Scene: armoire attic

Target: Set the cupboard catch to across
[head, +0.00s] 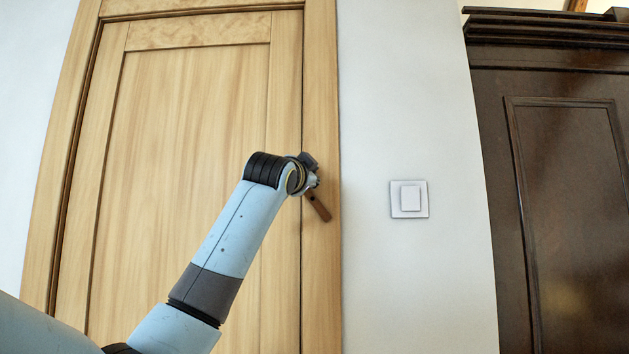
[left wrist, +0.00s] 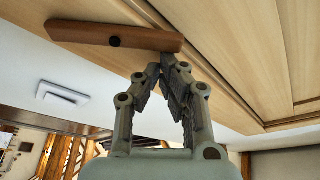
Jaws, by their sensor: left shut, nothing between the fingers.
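The cupboard catch (head: 319,207) is a brown wooden bar on the right-hand frame of the light wood cupboard door (head: 190,190). In the head view it slants, its visible end pointing down and right; its upper part is hidden behind my left gripper (head: 311,168). In the left wrist view the catch (left wrist: 85,35) shows nearly whole, with a dark round pivot near its middle. My left gripper (left wrist: 168,62) is shut and empty, its fingertips close to one end of the catch. I cannot tell whether they touch it. My right gripper is in neither view.
A white wall switch (head: 409,199) sits on the wall right of the door frame. A dark wooden armoire (head: 565,200) stands further right. My left arm crosses in front of the door.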

